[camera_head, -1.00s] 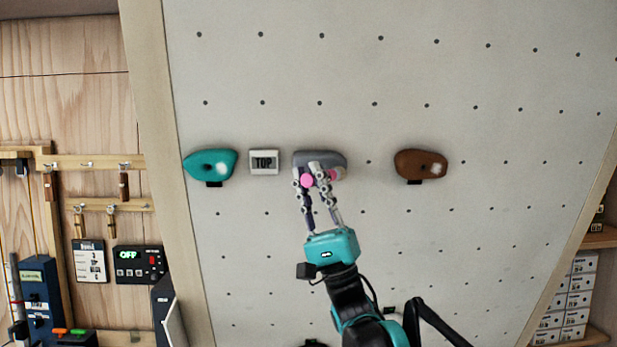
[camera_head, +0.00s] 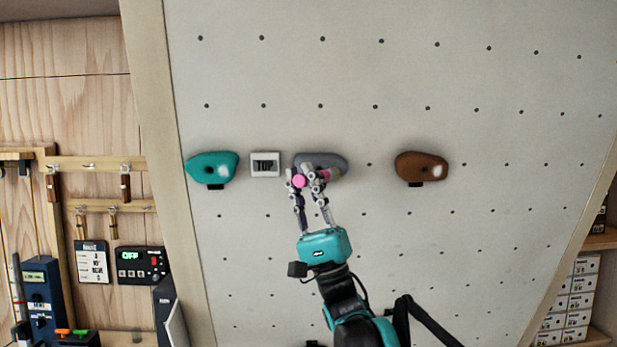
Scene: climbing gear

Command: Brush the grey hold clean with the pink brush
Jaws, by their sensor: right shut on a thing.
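The grey hold (camera_head: 325,160) is mounted on the pale climbing wall, right of the TOP sign. The pink brush (camera_head: 299,181) lies across my right gripper (camera_head: 306,178), which is shut on it. One pink end shows at the left of the fingers, and a tan and pink part shows at the right. The brush and fingertips are in front of the lower part of the grey hold and hide some of it. I cannot tell whether the bristles touch the hold. My left gripper is not in view.
A teal hold (camera_head: 212,167) and the TOP sign (camera_head: 265,164) are on the left, and a brown hold (camera_head: 421,167) is on the right. The wall (camera_head: 480,240) around them is bare with bolt holes. Tools hang on a rack (camera_head: 95,163) at the left.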

